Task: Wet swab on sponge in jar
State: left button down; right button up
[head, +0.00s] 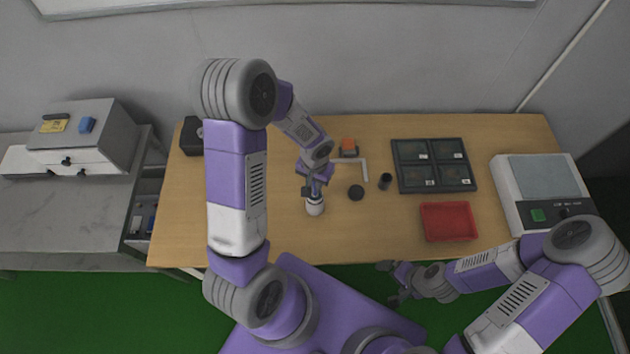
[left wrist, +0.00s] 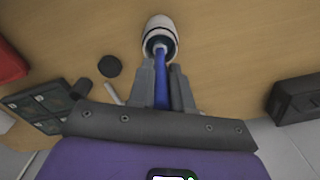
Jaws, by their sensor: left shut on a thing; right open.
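A small white jar (head: 314,208) stands open on the wooden table; it also shows at the top of the left wrist view (left wrist: 161,24). My left gripper (head: 312,190) is just above the jar, pointing down. It is shut on a blue swab (left wrist: 161,85), held between its two grey fingers. The swab's far end reaches the dark mouth of the jar; its tip and the sponge are hidden, so I cannot tell whether they touch. A black round lid (head: 356,192) lies to the right of the jar. My right gripper (head: 392,283) is open and empty, in front of the table.
A black cylinder (head: 386,181), a dark divided tray (head: 433,166) and a red tray (head: 448,222) stand to the right. An orange block in a black holder (head: 349,148) is behind. A white device (head: 541,180) is at the far right.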

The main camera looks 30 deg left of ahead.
pick_arm(q)
jog(key=shift+s, duration=0.1)
jog(key=shift+r+p, duration=2.45)
jog(key=shift+r, duration=1.05)
pick_arm(e)
notch_tip(320, 180, up, 5)
jog(key=shift+f, duration=0.1)
